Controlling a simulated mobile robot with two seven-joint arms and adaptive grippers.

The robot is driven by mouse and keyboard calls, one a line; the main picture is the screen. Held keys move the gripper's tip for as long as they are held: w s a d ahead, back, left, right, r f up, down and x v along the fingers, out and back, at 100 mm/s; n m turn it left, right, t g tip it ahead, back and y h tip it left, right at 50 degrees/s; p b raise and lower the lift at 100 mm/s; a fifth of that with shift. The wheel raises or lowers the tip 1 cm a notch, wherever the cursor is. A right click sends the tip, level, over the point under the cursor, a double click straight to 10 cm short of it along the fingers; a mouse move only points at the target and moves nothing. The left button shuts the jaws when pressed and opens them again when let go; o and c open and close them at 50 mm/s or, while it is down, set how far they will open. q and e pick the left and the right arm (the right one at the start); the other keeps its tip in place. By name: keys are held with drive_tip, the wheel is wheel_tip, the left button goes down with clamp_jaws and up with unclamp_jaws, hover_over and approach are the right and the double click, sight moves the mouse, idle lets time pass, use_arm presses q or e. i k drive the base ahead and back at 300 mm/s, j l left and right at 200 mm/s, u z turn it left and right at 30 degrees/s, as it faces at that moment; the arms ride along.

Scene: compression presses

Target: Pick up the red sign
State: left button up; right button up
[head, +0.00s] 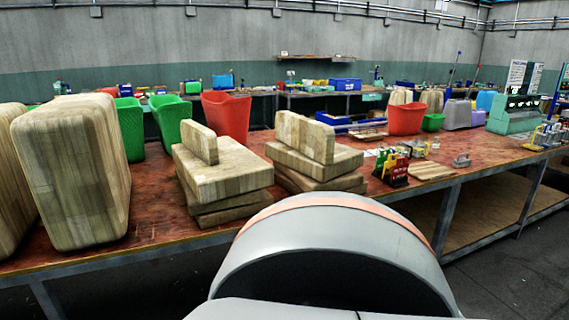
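A small red sign (397,171) with pale lettering stands on the reddish-brown workbench (142,236), right of the middle in the head view. It is close to the bench's front edge. Small yellow and dark parts stand right behind and beside it, and I cannot tell whether they touch it. Neither of my grippers is in view. A large grey rounded part of my own body fills the bottom middle and hides some of the bench front.
Stacked wooden blocks (222,176) and a second stack (318,160) stand left of the sign. A thin wooden board (434,171) lies right of it. Red bins (406,119) and green bins stand behind. Large wooden blocks (72,172) fill the left end.

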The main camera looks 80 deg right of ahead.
sight(399, 171)
drive_tip(key=z, duration=3.4)
drive_tip(key=i+l+z, duration=0.3)
drive_tip(key=i, duration=0.2)
drive_tip(key=i+l+z, duration=0.2)
drive_tip(key=i+z, duration=0.15)
drive_tip(key=i, duration=0.2)
drive_tip(key=i+z, duration=0.3)
drive_tip(key=i, duration=0.25)
drive_tip(key=i+u, duration=0.1)
drive_tip(key=i, duration=0.35)
drive_tip(key=i+l+u, duration=0.15)
drive_tip(key=i, duration=0.3)
drive_tip(key=i+l+u, duration=0.1)
drive_tip(key=i, duration=0.35)
drive_tip(key=i+l+u, duration=0.1)
drive_tip(key=i+u, duration=0.15)
drive_tip(key=u, duration=0.2)
drive_tip(key=i+l+u, duration=0.2)
drive_tip(key=u, duration=0.25)
drive_tip(key=i+l+u, duration=0.2)
drive_tip(key=u, duration=0.2)
drive_tip(key=i+l+u, duration=0.15)
drive_tip(key=l+u, duration=0.3)
drive_tip(key=i+l+u, duration=0.1)
drive_tip(key=l+u, duration=0.2)
drive_tip(key=u, duration=0.15)
